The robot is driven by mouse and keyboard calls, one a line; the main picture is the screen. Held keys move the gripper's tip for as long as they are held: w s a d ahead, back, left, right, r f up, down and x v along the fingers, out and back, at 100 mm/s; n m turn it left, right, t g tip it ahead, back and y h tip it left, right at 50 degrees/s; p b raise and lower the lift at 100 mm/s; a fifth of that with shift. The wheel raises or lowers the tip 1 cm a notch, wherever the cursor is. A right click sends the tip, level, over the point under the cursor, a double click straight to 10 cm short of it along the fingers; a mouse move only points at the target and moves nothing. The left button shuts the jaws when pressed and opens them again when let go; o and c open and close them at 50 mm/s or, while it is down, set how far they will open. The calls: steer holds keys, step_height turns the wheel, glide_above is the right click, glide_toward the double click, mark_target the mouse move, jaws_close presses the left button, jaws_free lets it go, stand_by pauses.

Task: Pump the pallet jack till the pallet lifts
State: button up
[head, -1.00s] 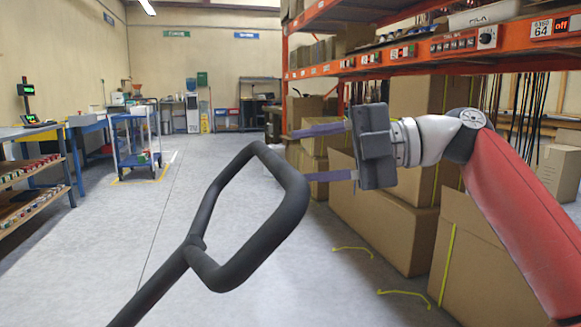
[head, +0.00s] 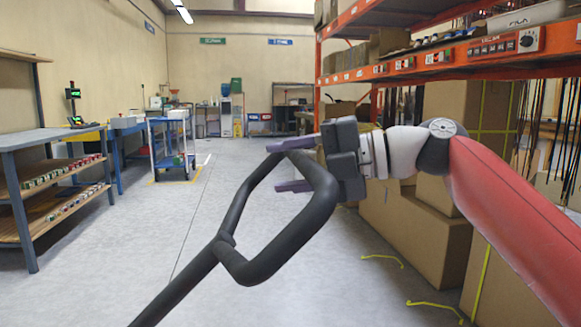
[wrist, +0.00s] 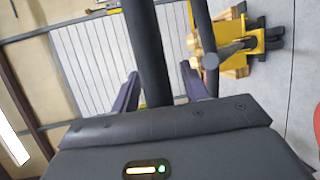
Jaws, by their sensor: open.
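The pallet jack's dark loop handle (head: 237,215) rises from the bottom left of the head view, tilted to the right. In the wrist view, a dark bar of the handle (wrist: 147,50) runs between the two open fingers of my gripper (wrist: 158,92). I cannot tell whether either finger touches it. A yellow pallet jack body (wrist: 243,45) with wooden pieces shows at the upper right of the wrist view.
An orange rack (head: 450,58) with cardboard boxes (head: 418,228) below stands on the right. A workbench (head: 45,140) with shelves is at the left, and a blue cart (head: 170,145) is farther back. The grey floor (head: 130,270) between them is clear.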

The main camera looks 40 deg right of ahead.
jaws_close()
stand_by(0.3)
